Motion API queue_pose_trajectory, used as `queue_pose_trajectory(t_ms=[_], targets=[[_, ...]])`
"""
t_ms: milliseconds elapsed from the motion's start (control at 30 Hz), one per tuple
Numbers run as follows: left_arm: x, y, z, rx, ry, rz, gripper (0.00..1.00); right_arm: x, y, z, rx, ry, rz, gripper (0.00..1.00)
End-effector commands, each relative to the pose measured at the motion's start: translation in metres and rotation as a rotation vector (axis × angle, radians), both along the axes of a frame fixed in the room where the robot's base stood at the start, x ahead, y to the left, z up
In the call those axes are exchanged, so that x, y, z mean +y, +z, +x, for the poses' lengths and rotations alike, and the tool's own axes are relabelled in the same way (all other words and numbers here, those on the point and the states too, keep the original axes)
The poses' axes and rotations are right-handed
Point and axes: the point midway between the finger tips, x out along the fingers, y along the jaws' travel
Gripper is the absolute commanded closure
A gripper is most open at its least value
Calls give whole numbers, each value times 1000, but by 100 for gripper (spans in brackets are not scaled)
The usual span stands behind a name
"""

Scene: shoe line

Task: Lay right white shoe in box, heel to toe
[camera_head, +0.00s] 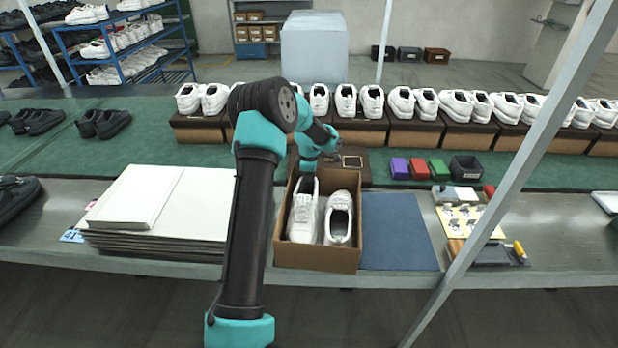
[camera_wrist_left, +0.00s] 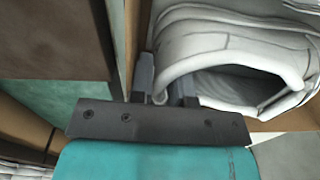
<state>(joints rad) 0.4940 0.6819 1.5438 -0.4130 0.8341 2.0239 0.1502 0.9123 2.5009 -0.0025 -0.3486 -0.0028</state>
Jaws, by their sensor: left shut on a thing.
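The open brown cardboard box (camera_head: 315,259) stands on the grey table and holds two white shoes side by side. The left-hand white shoe (camera_head: 302,220) has its toe at the near end and its opening at the far end. The other white shoe (camera_head: 339,215) points the opposite way, its opening near me. My left gripper (camera_head: 308,172) reaches down to the far end of the left-hand shoe. In the left wrist view my left gripper (camera_wrist_left: 164,88) is shut on the collar rim of this white shoe (camera_wrist_left: 225,45). My right gripper is out of view.
Stacked white boards (camera_head: 165,205) lie left of the box and a blue mat (camera_head: 397,232) lies right of it. Small coloured blocks (camera_head: 418,168) and a tool tray (camera_head: 490,255) are farther right. A row of white shoes on boxes runs behind. A slanted grey post crosses the right.

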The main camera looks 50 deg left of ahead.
Motion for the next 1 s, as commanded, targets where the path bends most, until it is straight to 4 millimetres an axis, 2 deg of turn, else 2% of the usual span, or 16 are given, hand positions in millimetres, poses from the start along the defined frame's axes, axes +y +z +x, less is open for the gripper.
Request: queue_pose_trajectory(t_ms=[867,900,1000], targets=[[0,-10,0,-1,0,1,100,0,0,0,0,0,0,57],[0,-10,0,-1,0,1,82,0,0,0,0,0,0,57],[0,-10,0,-2,0,1,72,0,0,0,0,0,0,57]])
